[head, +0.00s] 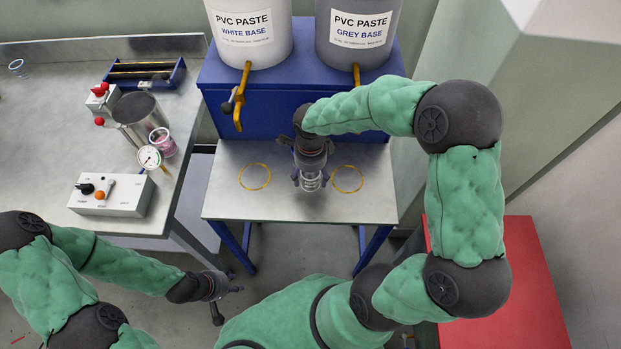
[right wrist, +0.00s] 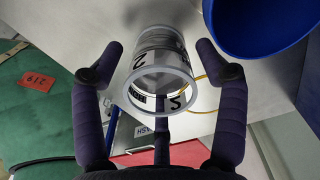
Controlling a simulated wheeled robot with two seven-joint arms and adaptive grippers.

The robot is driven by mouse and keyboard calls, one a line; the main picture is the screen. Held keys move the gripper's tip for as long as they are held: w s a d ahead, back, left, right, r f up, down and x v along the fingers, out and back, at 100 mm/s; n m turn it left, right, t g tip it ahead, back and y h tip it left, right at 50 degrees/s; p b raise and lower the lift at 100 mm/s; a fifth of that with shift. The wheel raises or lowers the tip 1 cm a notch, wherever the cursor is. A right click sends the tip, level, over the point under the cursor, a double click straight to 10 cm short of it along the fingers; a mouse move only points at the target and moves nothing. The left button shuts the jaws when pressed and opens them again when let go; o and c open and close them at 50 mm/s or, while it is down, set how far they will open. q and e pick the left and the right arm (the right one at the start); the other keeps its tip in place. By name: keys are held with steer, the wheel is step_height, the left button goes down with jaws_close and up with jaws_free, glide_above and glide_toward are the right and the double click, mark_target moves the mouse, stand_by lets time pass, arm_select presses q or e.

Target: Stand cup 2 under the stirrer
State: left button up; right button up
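Cup 2 (right wrist: 160,68), a clear cup with black markings including a 2, stands between the fingers of my right gripper (right wrist: 158,55) in the right wrist view. The fingers are spread, with a visible gap on each side of the cup. In the head view the cup (head: 311,181) is below and partly hidden by my right gripper (head: 311,176), over the metal stand between two yellow rings. My left gripper (head: 228,302) is at the lower left, its fingers apart and empty, away from the cup. I cannot clearly pick out the stirrer.
Yellow rings (head: 255,188) (head: 347,191) mark the stand's top (head: 290,210), under two paste buckets (head: 250,30) (head: 357,35). The left bench (head: 45,125) holds a steel pot (head: 138,107), a pink-filled cup (head: 162,147), a gauge (head: 149,157) and a control box (head: 112,196).

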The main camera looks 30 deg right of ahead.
steer(key=c, duration=1)
steer(key=shift+r, duration=0.1)
steer(key=shift+r, duration=0.2)
step_height(320, 180, up, 3)
steer(key=shift+p, duration=0.65)
steer(key=s+a+r+p, duration=0.1)
steer(key=s+a+r, duration=0.1)
steer(key=a+r, duration=0.1)
steer(key=s+a+r+p, duration=0.2)
steer(key=s+a+r, duration=0.1)
steer(key=a, duration=0.1)
steer(key=s+a+r+p, duration=0.1)
steer(key=s+a+r, duration=0.2)
steer(key=a, duration=0.1)
steer(key=shift+s+r, duration=0.2)
steer(key=shift+s, duration=0.05)
